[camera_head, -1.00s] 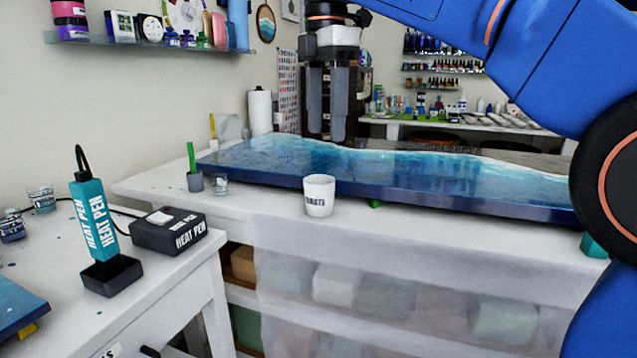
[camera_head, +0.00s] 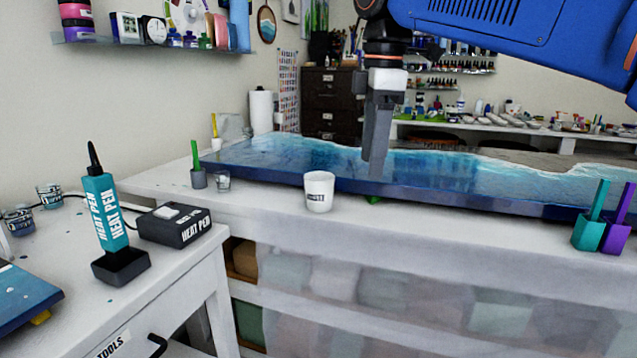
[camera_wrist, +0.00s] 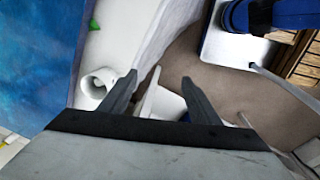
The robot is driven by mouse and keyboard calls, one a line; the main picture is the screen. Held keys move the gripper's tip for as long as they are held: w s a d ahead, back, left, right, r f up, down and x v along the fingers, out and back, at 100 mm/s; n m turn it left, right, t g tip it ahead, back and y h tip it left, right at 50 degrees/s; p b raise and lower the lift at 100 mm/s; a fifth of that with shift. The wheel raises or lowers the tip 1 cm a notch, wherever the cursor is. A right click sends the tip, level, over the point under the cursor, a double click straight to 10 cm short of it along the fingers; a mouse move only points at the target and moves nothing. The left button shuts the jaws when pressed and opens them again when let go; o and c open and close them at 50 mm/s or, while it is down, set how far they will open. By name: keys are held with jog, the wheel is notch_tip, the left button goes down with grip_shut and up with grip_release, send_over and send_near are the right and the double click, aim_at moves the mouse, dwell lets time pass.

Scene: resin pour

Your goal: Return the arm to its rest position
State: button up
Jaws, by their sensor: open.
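My gripper (camera_head: 377,150) hangs from my blue arm in the upper middle of the head view, fingers pointing down, in front of the blue resin table top. In the wrist view my gripper (camera_wrist: 158,85) shows two dark fingers apart with nothing between them. A white cup (camera_head: 319,191) with dark lettering stands upright on the white bench, below and left of the fingers.
The blue resin slab (camera_head: 285,160) spans the bench. Teal (camera_head: 588,232) and purple (camera_head: 617,236) holders stand at its right end. A heat pen (camera_head: 103,215) stands in a dark base beside its black box (camera_head: 174,228) on the left table.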

jog(key=s+d+f+m+t, duration=0.1)
jog(key=s+d+f+m, duration=0.5)
jog(key=f, duration=0.5)
jog(key=s+d+f+m+t, duration=0.1)
jog(key=s+d+f+m, duration=0.5)
jog(key=f, duration=0.5)
jog(key=s+d+f+m+t, duration=0.1)
jog(key=s+d+f+m, duration=0.5)
jog(key=f, duration=0.5)
jog(key=shift+s+d+t, duration=0.2)
jog(key=shift+d+t, duration=0.2)
jog(key=shift+d, duration=0.3)
